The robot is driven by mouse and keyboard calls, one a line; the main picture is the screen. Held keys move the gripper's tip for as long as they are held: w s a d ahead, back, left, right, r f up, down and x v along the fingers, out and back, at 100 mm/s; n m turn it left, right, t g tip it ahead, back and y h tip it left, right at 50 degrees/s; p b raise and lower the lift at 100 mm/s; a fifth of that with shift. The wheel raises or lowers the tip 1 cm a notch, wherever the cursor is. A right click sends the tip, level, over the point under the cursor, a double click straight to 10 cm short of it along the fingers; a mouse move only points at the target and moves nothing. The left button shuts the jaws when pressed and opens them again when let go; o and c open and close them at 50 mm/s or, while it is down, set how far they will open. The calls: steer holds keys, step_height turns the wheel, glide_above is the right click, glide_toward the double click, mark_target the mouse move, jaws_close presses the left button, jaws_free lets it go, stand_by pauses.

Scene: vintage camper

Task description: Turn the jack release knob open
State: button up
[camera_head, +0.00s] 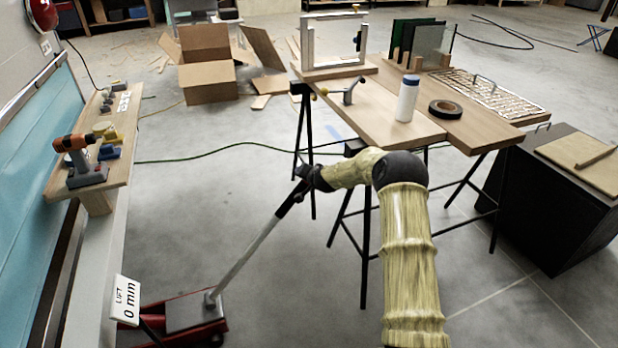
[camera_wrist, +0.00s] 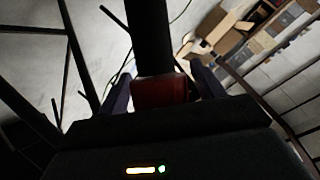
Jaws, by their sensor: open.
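A red floor jack (camera_head: 185,318) stands at the lower left in the head view, its long grey handle (camera_head: 246,259) slanting up to the right. My gripper (camera_head: 304,179) is at the handle's upper end, which it partly hides. In the wrist view, my gripper (camera_wrist: 160,80) is open, one finger on each side of a red part (camera_wrist: 160,92), which looks like the release knob. The black upper handle (camera_wrist: 150,38) extends beyond it. I cannot tell whether the fingers touch the red part.
A trestle table (camera_head: 385,118) with a white bottle (camera_head: 406,98) and black tape roll (camera_head: 445,108) stands close behind my arm. A wooden shelf (camera_head: 120,160) with an orange drill (camera_head: 75,145) is at left. A "LIFT 0 min" sign (camera_head: 126,300) stands near the jack. A black cabinet (camera_head: 560,205) is at right.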

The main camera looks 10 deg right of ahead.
steer(key=p+v, duration=0.1)
steer(key=v, duration=1.6)
steer(key=shift+s+p, duration=0.2)
steer(key=shift+p, duration=0.15)
steer(key=s+a+r+n+g+h+p, duration=0.1)
steer(key=s+r+n+g, duration=0.2)
steer(key=s, duration=1.4)
steer(key=s+a+r+n+g+h, duration=0.1)
steer(key=s+n+g, duration=0.35)
steer(key=s, duration=1.15)
step_height(320, 180, up, 26)
steer(key=p, duration=2.6)
steer(key=shift+m+g+p, duration=0.35)
